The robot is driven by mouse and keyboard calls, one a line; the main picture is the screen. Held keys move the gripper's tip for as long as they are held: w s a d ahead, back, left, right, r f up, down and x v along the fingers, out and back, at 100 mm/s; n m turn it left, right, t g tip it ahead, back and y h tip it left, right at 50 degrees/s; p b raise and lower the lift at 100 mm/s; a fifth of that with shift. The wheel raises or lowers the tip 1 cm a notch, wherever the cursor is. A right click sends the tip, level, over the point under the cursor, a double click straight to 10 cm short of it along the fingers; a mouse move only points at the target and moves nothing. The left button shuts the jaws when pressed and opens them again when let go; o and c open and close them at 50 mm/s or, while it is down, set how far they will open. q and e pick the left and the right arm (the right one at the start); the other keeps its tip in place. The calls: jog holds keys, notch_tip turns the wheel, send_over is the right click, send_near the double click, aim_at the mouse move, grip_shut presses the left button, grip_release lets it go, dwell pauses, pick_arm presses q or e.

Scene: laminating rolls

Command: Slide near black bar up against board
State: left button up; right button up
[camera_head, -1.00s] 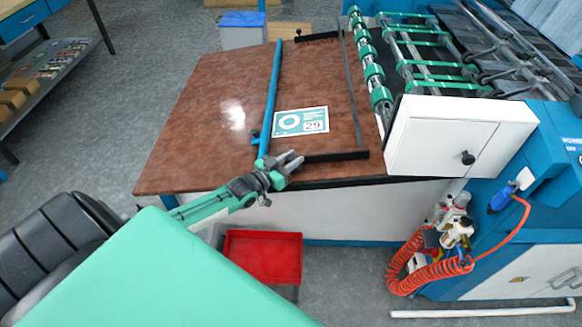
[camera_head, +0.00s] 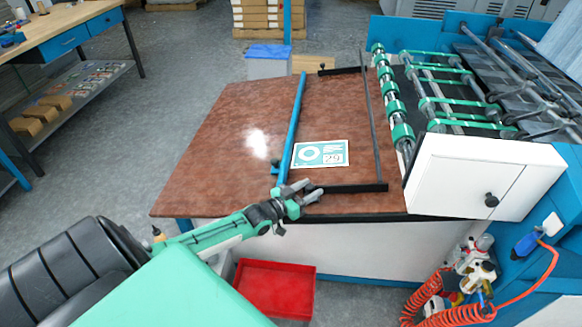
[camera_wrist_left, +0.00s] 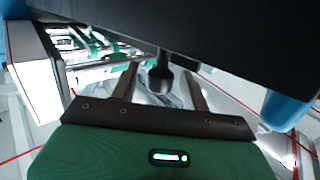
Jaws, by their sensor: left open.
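The near black bar (camera_head: 350,188) lies along the front edge of the brown table, a clear gap in front of the board. The board (camera_head: 320,154) is a flat white and teal rectangle with a ring and "29". My left gripper (camera_head: 308,194) is at the bar's left end, by the table's front edge. In the left wrist view my left gripper (camera_wrist_left: 160,76) has its fingers apart, with a black knob (camera_wrist_left: 160,78) showing between them. A large dark surface covers the top of that view. I cannot tell whether the fingers touch the knob. My right gripper is not in view.
A blue rail (camera_head: 297,125) runs left of the board, and a thin dark rod (camera_head: 371,115) runs right of it. A far black bar (camera_head: 342,70) lies at the back. White machine housing (camera_head: 480,175) stands right. The left tabletop is clear.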

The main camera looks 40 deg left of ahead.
pick_arm(q)
jog(key=v, duration=1.3)
jog(key=shift+p, duration=0.4)
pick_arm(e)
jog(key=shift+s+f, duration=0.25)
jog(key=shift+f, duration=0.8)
